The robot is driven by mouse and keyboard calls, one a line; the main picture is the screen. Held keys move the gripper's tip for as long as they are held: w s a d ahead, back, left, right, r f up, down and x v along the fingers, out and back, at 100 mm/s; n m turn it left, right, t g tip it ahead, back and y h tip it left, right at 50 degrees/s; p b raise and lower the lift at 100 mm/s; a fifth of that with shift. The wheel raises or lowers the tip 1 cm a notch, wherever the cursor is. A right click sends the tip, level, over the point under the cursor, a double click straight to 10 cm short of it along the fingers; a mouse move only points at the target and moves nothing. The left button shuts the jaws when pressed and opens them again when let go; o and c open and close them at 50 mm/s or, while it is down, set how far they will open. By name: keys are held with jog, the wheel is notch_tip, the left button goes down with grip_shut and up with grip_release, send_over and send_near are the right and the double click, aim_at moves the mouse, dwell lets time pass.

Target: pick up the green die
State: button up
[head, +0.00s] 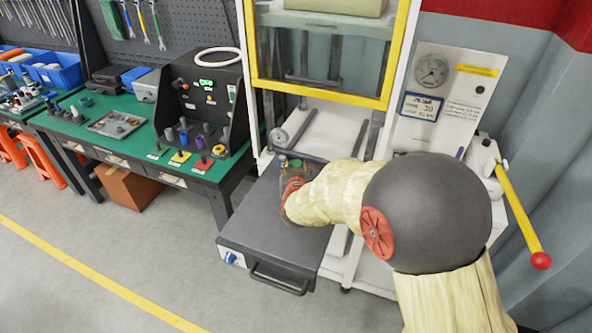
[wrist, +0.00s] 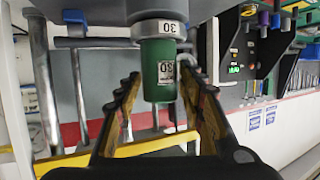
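The green die (wrist: 158,70) is an upright cylinder with a white label marked 30. In the wrist view, which looks upside down, a silver collar (wrist: 152,28) also marked 30 joins it to a dark grey surface. My gripper (wrist: 158,84) has its two fingers on either side of the die. They look open, with narrow gaps to it, and I see no clear contact. In the head view my gripper (head: 291,183) is over the grey drawer of the press, and my arm hides most of what is around it.
The grey drawer (head: 262,237) sticks out at the front of the press, below its yellow-framed guard (head: 318,98). A lever with a yellow handle (head: 517,208) is to the right. A green-topped bench (head: 88,130) with several coloured dies is to the left. The floor in front is clear.

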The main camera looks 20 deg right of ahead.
grip_shut()
dwell(0.3)
jog(key=shift+r, duration=0.15)
